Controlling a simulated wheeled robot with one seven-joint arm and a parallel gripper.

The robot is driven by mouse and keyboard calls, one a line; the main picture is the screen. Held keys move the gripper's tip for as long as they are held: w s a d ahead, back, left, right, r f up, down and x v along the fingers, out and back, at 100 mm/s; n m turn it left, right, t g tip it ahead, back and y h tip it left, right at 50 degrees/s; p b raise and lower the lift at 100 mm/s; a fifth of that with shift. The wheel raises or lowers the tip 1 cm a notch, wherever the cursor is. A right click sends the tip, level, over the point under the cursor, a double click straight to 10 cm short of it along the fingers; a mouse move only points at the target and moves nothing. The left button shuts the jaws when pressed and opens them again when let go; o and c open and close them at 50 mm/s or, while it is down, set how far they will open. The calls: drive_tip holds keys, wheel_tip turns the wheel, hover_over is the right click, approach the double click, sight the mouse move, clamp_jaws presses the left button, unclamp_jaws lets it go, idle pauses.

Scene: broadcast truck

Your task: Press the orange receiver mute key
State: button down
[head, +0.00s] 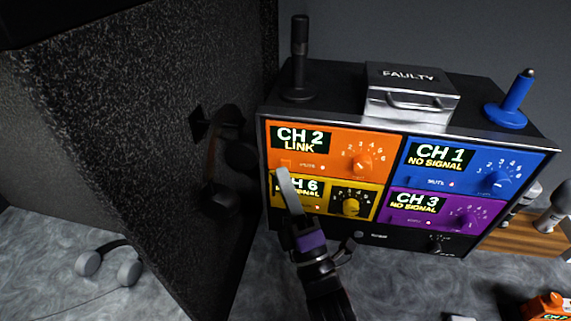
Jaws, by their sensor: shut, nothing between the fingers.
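The orange receiver (336,146) is the upper left module of a rack and reads CH 2 LINK. Its mute key (286,163) is a small orange key at the module's lower left, beside the MUTE label. My gripper (281,170) reaches up from below, shut and empty, with its pale fingertips just under the key in the picture. I cannot tell whether the fingertips touch the key. The fingers cover part of the yellow CH 6 module (330,202) below.
Blue CH 1 (470,168) and purple CH 3 (430,207) modules sit at right. Black (299,60) and blue (513,103) antennas and a FAULTY box (410,97) stand on top. A dark padded wall (150,130) with hanging headphones (225,160) is close at left.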

drive_tip(key=shift+w, duration=0.15)
idle(0.3)
drive_tip(key=shift+w+d+b, duration=0.1)
drive_tip(key=shift+w+b, duration=0.2)
drive_tip(key=shift+b, duration=0.05)
drive_tip(key=shift+w, duration=0.1)
idle(0.4)
drive_tip(key=shift+s+b, duration=0.4)
drive_tip(key=shift+s, duration=0.2)
drive_tip(key=s+a+b, duration=0.1)
drive_tip(key=s+b, duration=0.1)
drive_tip(key=s, duration=0.4)
drive_tip(key=shift+a, duration=0.15)
